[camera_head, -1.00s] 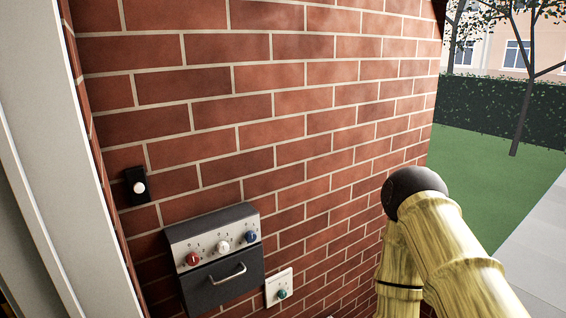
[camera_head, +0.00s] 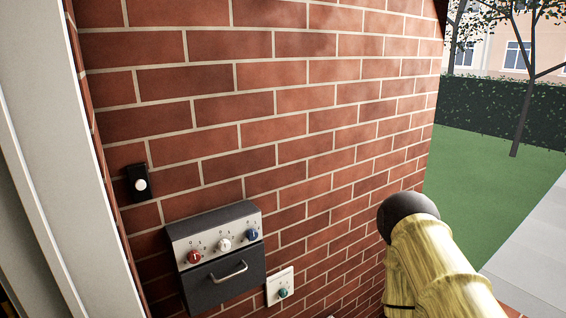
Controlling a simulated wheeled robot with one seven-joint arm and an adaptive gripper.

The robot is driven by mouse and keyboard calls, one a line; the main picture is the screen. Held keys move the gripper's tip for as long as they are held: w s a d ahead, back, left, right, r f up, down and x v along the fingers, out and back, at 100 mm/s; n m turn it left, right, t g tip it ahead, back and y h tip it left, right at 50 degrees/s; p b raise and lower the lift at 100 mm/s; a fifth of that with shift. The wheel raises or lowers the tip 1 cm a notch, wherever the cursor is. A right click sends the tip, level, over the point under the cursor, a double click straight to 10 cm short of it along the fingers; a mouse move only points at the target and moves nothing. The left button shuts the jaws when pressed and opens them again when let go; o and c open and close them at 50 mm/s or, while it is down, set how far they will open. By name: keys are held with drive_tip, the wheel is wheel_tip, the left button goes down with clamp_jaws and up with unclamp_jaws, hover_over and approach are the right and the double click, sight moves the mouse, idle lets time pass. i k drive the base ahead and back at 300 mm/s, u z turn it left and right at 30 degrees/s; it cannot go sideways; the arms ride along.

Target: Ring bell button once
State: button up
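The bell button (camera_head: 141,185) is a small round white button on a black plate (camera_head: 136,175). The plate is fixed to the brick wall at the left, near the white door frame. Part of my arm (camera_head: 428,250), yellow with a dark rounded joint, shows at the lower right, well apart from the button. My gripper is not in view.
A dark grey box (camera_head: 222,289) with red, white and blue knobs and a handle is on the wall below the button. A white frame (camera_head: 62,160) edges the left. Grass (camera_head: 475,190) and a hedge lie beyond the wall.

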sight(140, 185)
drive_tip(key=z, duration=2.3)
drive_tip(key=i, duration=0.55)
drive_tip(key=u, duration=2.9)
